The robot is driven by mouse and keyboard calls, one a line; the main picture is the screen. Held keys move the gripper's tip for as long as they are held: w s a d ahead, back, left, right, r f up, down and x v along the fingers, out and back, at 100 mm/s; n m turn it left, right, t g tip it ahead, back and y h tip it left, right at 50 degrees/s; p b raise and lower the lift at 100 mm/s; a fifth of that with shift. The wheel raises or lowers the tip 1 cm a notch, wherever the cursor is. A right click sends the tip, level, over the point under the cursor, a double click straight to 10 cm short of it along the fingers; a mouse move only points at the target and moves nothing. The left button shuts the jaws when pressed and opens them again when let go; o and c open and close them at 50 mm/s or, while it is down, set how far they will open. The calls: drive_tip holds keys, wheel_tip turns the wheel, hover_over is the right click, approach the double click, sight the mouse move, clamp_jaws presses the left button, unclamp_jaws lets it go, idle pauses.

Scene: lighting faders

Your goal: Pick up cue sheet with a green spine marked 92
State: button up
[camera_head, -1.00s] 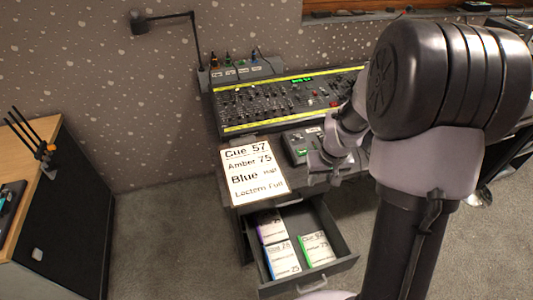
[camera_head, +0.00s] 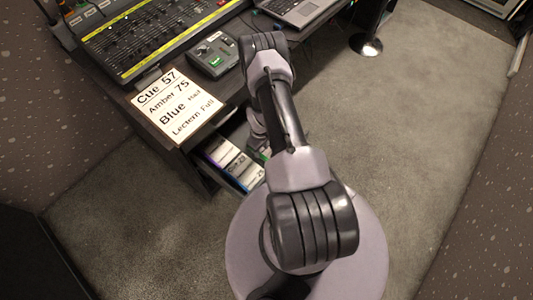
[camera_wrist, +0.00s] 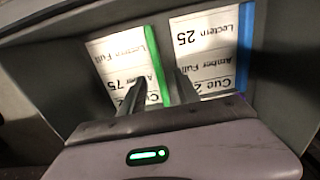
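The cue sheet with a green spine (camera_wrist: 118,62) lies in the open drawer, upside down in the wrist view, on the left. Its green spine runs along its right edge. My gripper (camera_wrist: 160,80) is open, with one finger on each side of the green spine. I cannot tell whether the fingers touch the sheet. The left finger covers part of its cue line, so the number is not fully readable. In the head view only a green sliver (camera_head: 262,155) of this sheet shows beside my arm, and my gripper's fingers are hidden.
A blue-spined cue sheet (camera_wrist: 206,45) lies to the right in the same drawer. A purple-spined sheet (camera_head: 222,152) lies further left in the head view. The drawer wall (camera_wrist: 285,60) is close on the right. A large cue card (camera_head: 175,105) lies on the desk above.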

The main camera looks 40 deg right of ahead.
wheel_tip(320, 180, down, 5)
drive_tip(key=b, duration=0.3)
drive_tip(key=shift+w+d+f, duration=0.15)
drive_tip(key=shift+r, duration=0.2)
drive_tip(key=shift+c, duration=0.7)
clamp_jaws()
